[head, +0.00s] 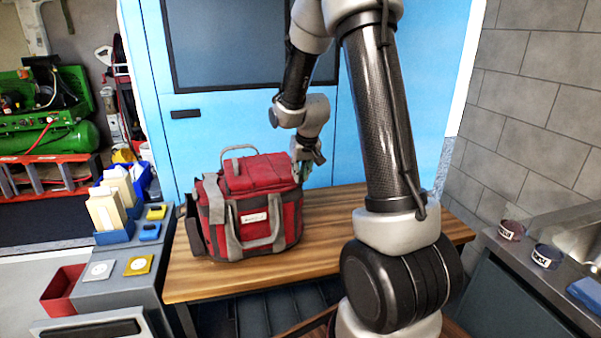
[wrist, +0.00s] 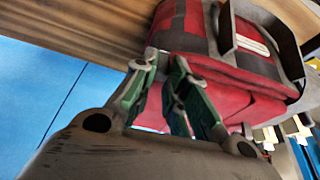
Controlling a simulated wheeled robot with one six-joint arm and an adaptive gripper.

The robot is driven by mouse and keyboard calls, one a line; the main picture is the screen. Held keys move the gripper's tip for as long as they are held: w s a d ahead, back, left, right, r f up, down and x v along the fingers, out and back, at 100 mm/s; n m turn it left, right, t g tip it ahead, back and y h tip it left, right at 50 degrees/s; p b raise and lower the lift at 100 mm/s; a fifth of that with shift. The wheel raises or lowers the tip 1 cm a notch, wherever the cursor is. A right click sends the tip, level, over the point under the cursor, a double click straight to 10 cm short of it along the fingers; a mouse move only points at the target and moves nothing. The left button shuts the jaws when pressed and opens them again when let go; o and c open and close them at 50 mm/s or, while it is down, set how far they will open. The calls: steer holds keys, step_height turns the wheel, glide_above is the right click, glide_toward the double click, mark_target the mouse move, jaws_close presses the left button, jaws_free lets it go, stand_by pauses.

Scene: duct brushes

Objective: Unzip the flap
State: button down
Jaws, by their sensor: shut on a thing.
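A red and grey tool bag (head: 273,217) stands upright on the wooden bench, with grey straps and a white label on its front. Its red top flap (head: 258,172) lies flat and looks closed, with a grey carry handle behind it. My gripper (head: 298,172) is at the bag's right rear top edge. In the wrist view, the green-padded fingers of my gripper (wrist: 166,78) are close together against the red bag (wrist: 236,87). They are shut on a small part at the flap's edge, apparently the zip pull, which the fingers mostly hide.
The wooden bench (head: 330,221) has free room right of the bag. A blue door (head: 225,125) stands close behind it. A grey cabinet (head: 122,278) with bins is at the left. A counter (head: 530,259) with two labelled round containers is at the right.

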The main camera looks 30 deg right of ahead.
steer(key=shift+s+d, duration=0.1)
steer(key=shift+d, duration=0.15)
steer(key=c, duration=1.4)
jaws_free()
steer(key=shift+r, duration=0.1)
steer(key=v, duration=1.1)
steer(key=shift+s+a+r, duration=0.1)
steer(key=shift+s+r, duration=0.1)
steer(key=shift+r, duration=0.15)
